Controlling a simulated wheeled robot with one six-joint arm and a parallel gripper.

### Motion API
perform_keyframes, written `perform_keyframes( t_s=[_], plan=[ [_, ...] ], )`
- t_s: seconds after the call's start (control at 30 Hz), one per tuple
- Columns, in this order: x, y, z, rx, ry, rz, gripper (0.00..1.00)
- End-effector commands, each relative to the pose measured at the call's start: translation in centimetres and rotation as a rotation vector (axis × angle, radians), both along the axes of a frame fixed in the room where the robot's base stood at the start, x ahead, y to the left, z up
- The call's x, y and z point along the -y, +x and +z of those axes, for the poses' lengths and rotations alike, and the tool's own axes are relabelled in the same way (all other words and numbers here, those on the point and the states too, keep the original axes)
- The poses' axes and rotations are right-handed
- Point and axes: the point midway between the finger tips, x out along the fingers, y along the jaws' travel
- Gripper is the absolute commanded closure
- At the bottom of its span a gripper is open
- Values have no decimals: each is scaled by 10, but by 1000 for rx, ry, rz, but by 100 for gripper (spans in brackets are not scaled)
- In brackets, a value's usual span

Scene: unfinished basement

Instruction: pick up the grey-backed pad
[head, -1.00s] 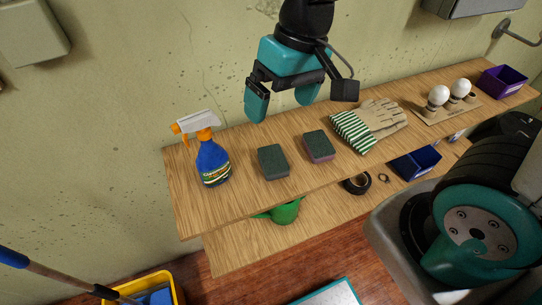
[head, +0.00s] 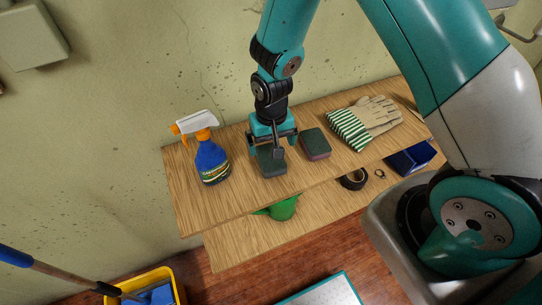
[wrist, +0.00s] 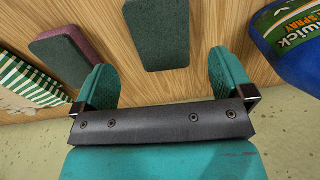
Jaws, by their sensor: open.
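The grey-backed pad (head: 272,170), a dark green-grey block, lies on the upper wooden shelf between the spray bottle and a second pad. In the wrist view the grey-backed pad (wrist: 158,35) appears ahead of the gap between the fingers, touching neither in that view. My gripper (head: 273,145) is open and empty, pointing down over this pad and hiding part of it in the head view. Both teal fingers of my gripper (wrist: 164,78) show in the wrist view. The second pad (head: 315,143) has a similar dark top and a purple-pink underside.
A blue spray bottle (head: 211,161) stands close to the left of the pad. A striped glove (head: 365,122) lies to the right. The wall is behind.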

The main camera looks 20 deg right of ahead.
Motion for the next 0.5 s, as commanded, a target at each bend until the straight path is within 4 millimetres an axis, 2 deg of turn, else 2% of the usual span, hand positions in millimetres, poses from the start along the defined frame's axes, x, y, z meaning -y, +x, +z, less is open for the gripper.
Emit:
perform_keyframes(
  t_s=[0.27,0.5],
  plan=[
    [0,-1,-17,-3,-1,0,1],
    [-2,0,-49,-3,-1,0,1]
  ],
)
